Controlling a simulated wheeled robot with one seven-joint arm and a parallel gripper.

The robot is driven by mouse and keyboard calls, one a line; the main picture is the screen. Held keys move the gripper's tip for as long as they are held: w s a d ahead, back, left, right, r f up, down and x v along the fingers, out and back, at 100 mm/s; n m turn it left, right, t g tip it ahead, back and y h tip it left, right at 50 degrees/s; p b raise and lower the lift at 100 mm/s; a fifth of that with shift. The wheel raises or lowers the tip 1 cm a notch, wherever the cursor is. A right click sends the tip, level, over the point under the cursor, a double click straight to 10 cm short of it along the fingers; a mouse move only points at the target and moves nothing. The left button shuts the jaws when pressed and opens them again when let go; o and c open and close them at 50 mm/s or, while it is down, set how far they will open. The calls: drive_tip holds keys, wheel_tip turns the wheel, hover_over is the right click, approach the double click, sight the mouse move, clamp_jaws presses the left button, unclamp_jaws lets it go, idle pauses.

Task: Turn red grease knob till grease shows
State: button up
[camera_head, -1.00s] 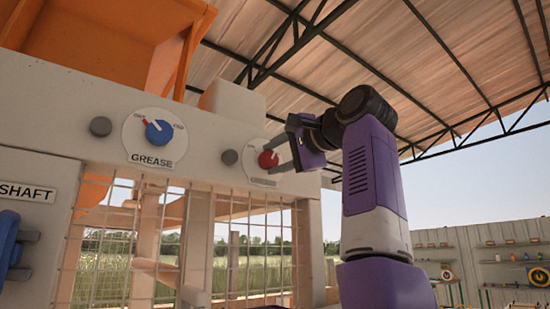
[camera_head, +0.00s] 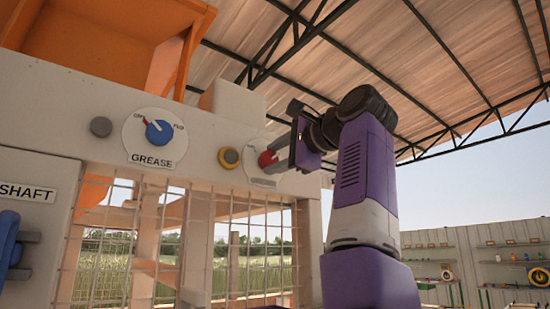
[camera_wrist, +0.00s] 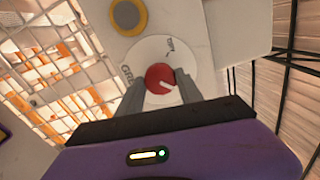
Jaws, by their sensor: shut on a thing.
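The red grease knob (camera_head: 266,159) sits on a white dial plate on the pale machine panel. In the wrist view the red knob (camera_wrist: 160,77) shows a white pointer line and lies between my fingertips. My gripper (camera_head: 274,160) is shut on the knob, one finger on each side. A round grey fitting (camera_head: 229,158) left of the red dial has a yellow ring around it. It also shows in the wrist view (camera_wrist: 127,14) as a grey disc ringed in yellow. My fingers and wrist partly cover the dial's label.
A blue knob (camera_head: 158,131) on a dial marked GREASE is further left, with a plain grey fitting (camera_head: 101,126) beside it. A wire mesh guard (camera_head: 200,240) lies below the panel.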

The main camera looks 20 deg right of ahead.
drive_tip(key=shift+f, duration=0.1)
drive_tip(key=o, duration=1.4)
drive_tip(key=b+v, duration=0.3)
drive_tip(key=v, duration=0.4)
drive_tip(key=shift+s+d+b, duration=0.15)
drive_tip(key=shift+s+b, duration=0.2)
